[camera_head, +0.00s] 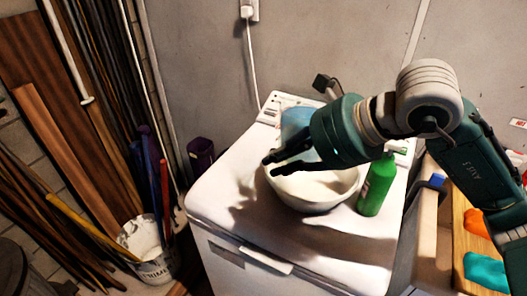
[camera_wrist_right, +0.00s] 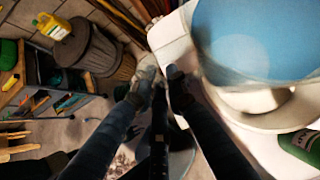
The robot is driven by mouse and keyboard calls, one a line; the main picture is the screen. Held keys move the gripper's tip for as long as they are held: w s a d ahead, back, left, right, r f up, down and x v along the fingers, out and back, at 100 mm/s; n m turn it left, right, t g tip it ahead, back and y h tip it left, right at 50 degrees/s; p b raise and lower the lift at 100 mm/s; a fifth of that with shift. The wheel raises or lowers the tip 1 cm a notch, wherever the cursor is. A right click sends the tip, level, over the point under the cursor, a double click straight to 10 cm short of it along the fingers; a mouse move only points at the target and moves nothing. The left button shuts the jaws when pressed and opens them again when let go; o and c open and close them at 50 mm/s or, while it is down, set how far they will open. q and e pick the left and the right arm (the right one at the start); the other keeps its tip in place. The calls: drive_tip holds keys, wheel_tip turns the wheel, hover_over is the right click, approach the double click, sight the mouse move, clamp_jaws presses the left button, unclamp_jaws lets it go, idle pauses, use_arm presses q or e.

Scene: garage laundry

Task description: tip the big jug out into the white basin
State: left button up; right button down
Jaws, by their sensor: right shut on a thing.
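The white basin (camera_head: 318,195) stands on top of the white machine; its rim also shows in the right wrist view (camera_wrist_right: 268,103). The big jug (camera_head: 298,122) is pale blue, at the back edge of the basin, partly hidden by my right gripper. In the right wrist view a large blue rounded surface, seemingly the jug (camera_wrist_right: 262,38), fills the upper right. My right gripper (camera_head: 279,163) is over the basin's left back side, its dark fingers pointing left, shut on the jug. The grip point and the jug's exact tilt are unclear. My left gripper is not in view.
A green bottle (camera_head: 377,187) stands right of the basin, close to my right arm. The white machine top (camera_head: 225,195) is clear at the left and front. A wooden board with orange and teal things (camera_head: 487,270) is at the right. A bucket (camera_head: 148,262) stands on the floor.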

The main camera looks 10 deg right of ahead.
drive_tip(key=shift+s+d, duration=0.15)
drive_tip(key=shift+d, duration=0.05)
drive_tip(key=shift+s, duration=0.1)
drive_tip(key=w+d+r+m+g+y+p, duration=0.7)
drive_tip(key=w+r+m+y, duration=0.2)
drive_tip(key=y, duration=0.4)
drive_tip(key=shift+w+d+r+m, duration=0.2)
drive_tip(key=shift+d+r+m, duration=0.15)
drive_tip(key=shift+r+m, duration=0.65)
idle(1.7)
drive_tip(key=shift+f, duration=0.25)
